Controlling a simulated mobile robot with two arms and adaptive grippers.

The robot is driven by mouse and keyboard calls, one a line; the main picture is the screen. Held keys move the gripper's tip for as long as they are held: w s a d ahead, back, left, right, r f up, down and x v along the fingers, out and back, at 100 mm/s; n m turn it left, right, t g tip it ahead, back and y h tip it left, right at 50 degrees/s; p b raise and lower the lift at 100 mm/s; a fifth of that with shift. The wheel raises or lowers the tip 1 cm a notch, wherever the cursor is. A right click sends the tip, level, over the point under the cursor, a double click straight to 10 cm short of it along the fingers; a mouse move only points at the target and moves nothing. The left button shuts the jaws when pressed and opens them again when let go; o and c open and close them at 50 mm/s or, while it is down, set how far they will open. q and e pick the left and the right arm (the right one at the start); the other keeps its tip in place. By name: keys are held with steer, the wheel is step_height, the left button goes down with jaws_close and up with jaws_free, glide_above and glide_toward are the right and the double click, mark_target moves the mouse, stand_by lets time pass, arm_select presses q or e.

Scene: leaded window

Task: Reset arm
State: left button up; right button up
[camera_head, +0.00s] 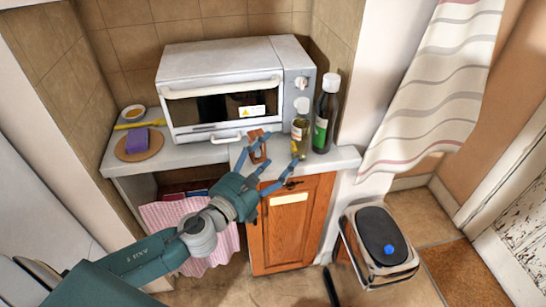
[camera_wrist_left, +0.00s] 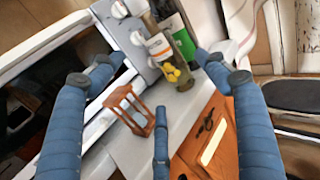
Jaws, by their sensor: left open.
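My left gripper (camera_head: 272,160) is open in front of the counter, its blue fingers spread towards the bottles and a small brown wooden rack. It also shows in the left wrist view (camera_wrist_left: 155,85), with nothing between its fingers. The wooden rack (camera_head: 258,146) stands on the counter by the toaster oven, close to the upper fingers; it also shows in the wrist view (camera_wrist_left: 130,108). A yellowish bottle with a white cap (camera_head: 300,130) stands just beyond the fingers. My right gripper is not in view.
A white toaster oven (camera_head: 222,70) fills the counter's back. A dark green bottle (camera_head: 325,120) stands at the right end. A purple sponge (camera_head: 137,140) lies on a round board at left. A bin (camera_head: 380,240) stands on the floor beside the wooden cabinet door (camera_head: 290,225).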

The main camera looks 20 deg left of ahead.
arm_select(q)
steer(key=s+a+f+n+g+y, duration=0.3)
steer(key=s+f+n, duration=0.3)
steer(key=n, duration=0.6)
steer(key=s+a+f+n+g+y, duration=0.35)
steer(key=s+f+n, duration=0.2)
steer(key=n, duration=0.65)
steer(key=s+d+f+n+g+h, duration=0.1)
steer(key=s+d+f+n+g, duration=0.25)
steer(key=s, duration=0.25)
steer(key=s+d+f+n+g+h, duration=0.1)
steer(key=s+d+f+n+g, duration=0.1)
steer(key=s+n, duration=0.35)
steer(key=s+d+f+n+g+h, duration=0.1)
steer(key=s+d+f+n+g, duration=0.15)
steer(key=s, duration=0.35)
step_height(320, 180, down, 26)
steer(key=s, duration=0.2)
steer(key=s+a+f+g, duration=0.2)
steer(key=s+f, duration=1.4)
steer(key=s, duration=0.1)
steer(key=shift+a+f, duration=0.35)
